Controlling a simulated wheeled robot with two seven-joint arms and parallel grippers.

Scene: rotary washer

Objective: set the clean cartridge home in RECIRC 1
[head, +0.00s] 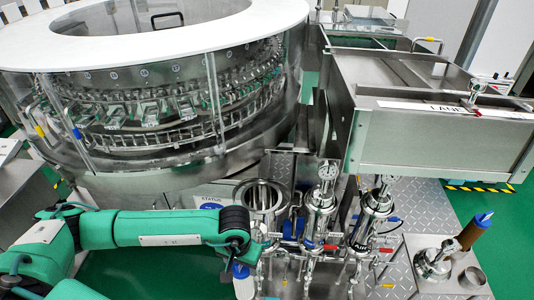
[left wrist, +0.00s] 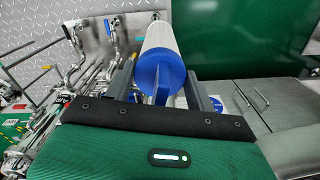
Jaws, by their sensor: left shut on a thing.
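My left gripper (left wrist: 161,76) is shut on a clean cartridge (left wrist: 162,42), white with a blue finned end cap. The cap faces the left wrist camera, between the two grey fingers. In the head view the cartridge (head: 243,283) shows below my left wrist, near the lower edge, partly hidden by the arm. An open round steel housing (head: 262,200) stands just behind and right of my wrist; the cartridge is outside it. I cannot read a RECIRC 1 label. Two closed housings with gauges (head: 322,198) (head: 376,207) stand to its right. My right gripper is not in view.
Pipes and coloured valve handles (head: 330,247) crowd below the housings. The rotary washer (head: 160,100) fills the back left.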

